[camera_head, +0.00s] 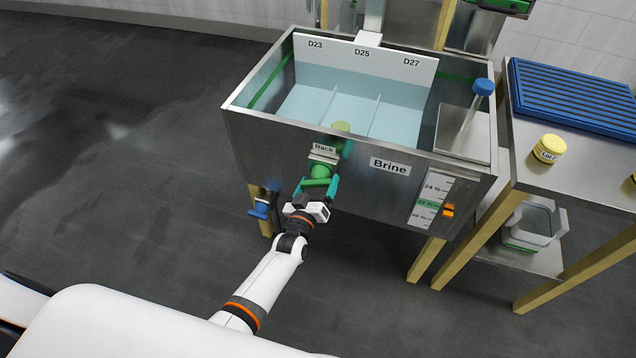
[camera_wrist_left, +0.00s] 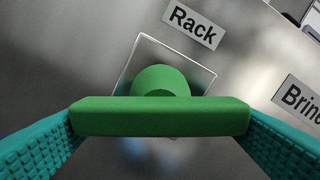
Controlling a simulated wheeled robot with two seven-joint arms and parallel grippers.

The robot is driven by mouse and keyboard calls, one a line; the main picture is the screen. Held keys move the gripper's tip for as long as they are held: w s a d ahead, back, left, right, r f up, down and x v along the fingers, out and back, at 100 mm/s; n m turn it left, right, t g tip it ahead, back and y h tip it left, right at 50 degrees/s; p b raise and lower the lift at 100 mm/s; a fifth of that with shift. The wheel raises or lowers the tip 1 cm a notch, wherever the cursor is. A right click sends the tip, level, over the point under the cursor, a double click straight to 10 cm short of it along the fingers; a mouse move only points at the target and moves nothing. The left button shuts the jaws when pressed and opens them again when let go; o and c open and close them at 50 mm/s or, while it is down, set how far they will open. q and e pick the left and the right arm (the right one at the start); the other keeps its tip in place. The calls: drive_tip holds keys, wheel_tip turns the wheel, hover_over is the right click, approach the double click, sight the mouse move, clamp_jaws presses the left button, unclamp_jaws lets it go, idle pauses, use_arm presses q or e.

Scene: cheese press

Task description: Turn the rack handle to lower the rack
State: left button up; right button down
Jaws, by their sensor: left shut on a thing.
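The green rack handle (camera_head: 319,173) sticks out from the front wall of the steel brine tank (camera_head: 270,150), just below the "Rack" label (camera_head: 324,148). My left gripper (camera_head: 318,187) is at the handle, with its teal fingers on either side of it. In the left wrist view the green handle bar (camera_wrist_left: 160,116) lies level across the picture, its two ends against the teal fingers. A round green hub (camera_wrist_left: 160,80) shows behind the bar on a square plate. The rack (camera_head: 362,50) shows as a white panel marked D23, D25 and D27 at the tank's back. My right gripper is not in view.
A blue-handled valve (camera_head: 260,209) sits low on the tank front, left of my gripper. A gauge (camera_head: 430,203) with an orange marker is at the right.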

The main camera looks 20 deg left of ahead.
use_arm(q)
drive_tip(key=shift+f+m, duration=0.1)
drive_tip(key=shift+m, duration=0.6)
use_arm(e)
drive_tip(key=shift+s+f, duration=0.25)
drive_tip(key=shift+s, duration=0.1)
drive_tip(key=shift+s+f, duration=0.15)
use_arm(q)
drive_tip(key=o, duration=0.9)
drive_tip(key=shift+s, duration=0.1)
